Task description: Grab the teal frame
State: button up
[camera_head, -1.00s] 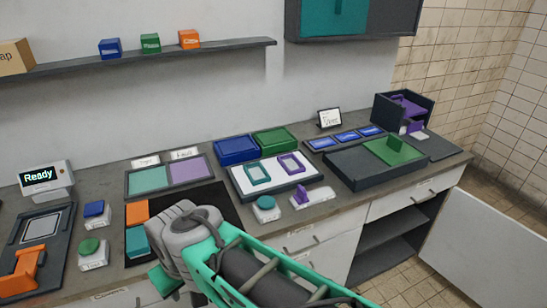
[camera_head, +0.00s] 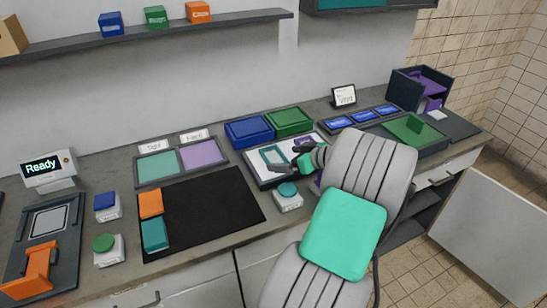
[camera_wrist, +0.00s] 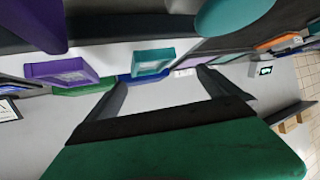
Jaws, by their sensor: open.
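The teal frame (camera_head: 266,156) lies on the white-topped tray (camera_head: 256,176) on the counter, partly covered by my gripper in the head view. It also shows in the wrist view (camera_wrist: 153,53), ahead of the fingers and roughly between them. My gripper (camera_head: 288,157) is open and empty, at the right side of the teal frame; contact cannot be told. Its two dark fingers (camera_wrist: 160,82) are spread in the wrist view.
A teal-topped button box (camera_head: 288,198) stands in front of the tray. Blue (camera_head: 249,132) and green (camera_head: 290,121) bins stand behind it. A black mat (camera_head: 205,207) lies to the left with orange and teal pieces at its edge. A purple-and-teal panel (camera_head: 182,162) lies behind the mat.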

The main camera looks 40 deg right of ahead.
aim_at(274, 156)
jog(key=shift+s+d, duration=0.2)
jog(key=shift+d, duration=0.45)
jog(key=p+x, duration=0.1)
jog(key=x, duration=0.2)
jog(key=p+x, duration=0.1)
jog(key=x, duration=0.3)
jog(key=shift+w+d, duration=0.2)
jog(key=shift+w, duration=0.15)
jog(key=shift+c, duration=0.3)
jog(key=c, duration=1.7)
